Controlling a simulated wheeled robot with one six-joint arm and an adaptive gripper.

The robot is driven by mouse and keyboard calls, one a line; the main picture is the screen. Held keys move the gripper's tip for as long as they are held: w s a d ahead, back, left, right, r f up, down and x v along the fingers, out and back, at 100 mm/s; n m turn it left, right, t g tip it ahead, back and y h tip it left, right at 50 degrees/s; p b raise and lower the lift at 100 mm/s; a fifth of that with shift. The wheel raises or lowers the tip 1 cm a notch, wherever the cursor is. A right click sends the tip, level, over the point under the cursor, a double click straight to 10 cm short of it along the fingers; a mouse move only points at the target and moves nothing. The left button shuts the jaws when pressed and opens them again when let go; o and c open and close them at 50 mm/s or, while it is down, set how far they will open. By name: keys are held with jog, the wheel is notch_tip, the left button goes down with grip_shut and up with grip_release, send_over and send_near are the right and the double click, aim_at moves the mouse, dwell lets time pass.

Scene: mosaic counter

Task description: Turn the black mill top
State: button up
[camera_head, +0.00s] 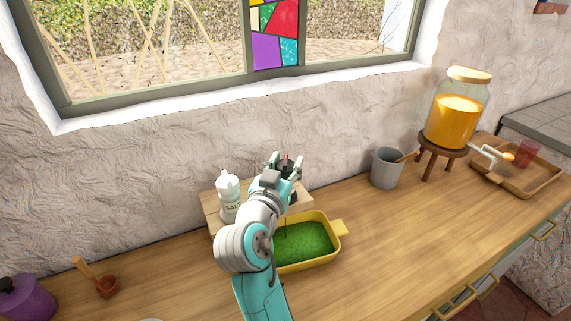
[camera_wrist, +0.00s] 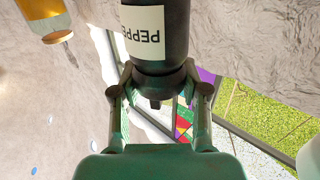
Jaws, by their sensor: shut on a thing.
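The black pepper mill (camera_wrist: 158,30) shows in the wrist view, with a white label reading "PEPPE" upside down. My gripper (camera_wrist: 158,78) has one finger on each side of the black mill top (camera_wrist: 155,90) and is shut on it. In the head view my gripper (camera_head: 285,163) is above the wooden board by the wall, with a dark piece of the mill between its fingers. My arm hides most of the mill there, so I cannot tell how its base sits.
A white salt shaker (camera_head: 228,188) stands close left on the wooden board (camera_head: 212,212). A yellow dish (camera_head: 337,247) with green contents is in front. A grey mug (camera_head: 385,172) and a juice dispenser (camera_head: 455,118) on a stool stand right. The counter's right middle is clear.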

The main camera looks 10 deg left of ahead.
jog(key=shift+f+m+h, duration=0.2)
jog(key=shift+m+h, duration=0.5)
jog(key=shift+h, duration=0.4)
dwell(0.4)
jog(key=o, duration=1.2)
jog(key=shift+r, duration=0.1)
jog(key=v, duration=1.2)
jog(key=shift+r, duration=0.2)
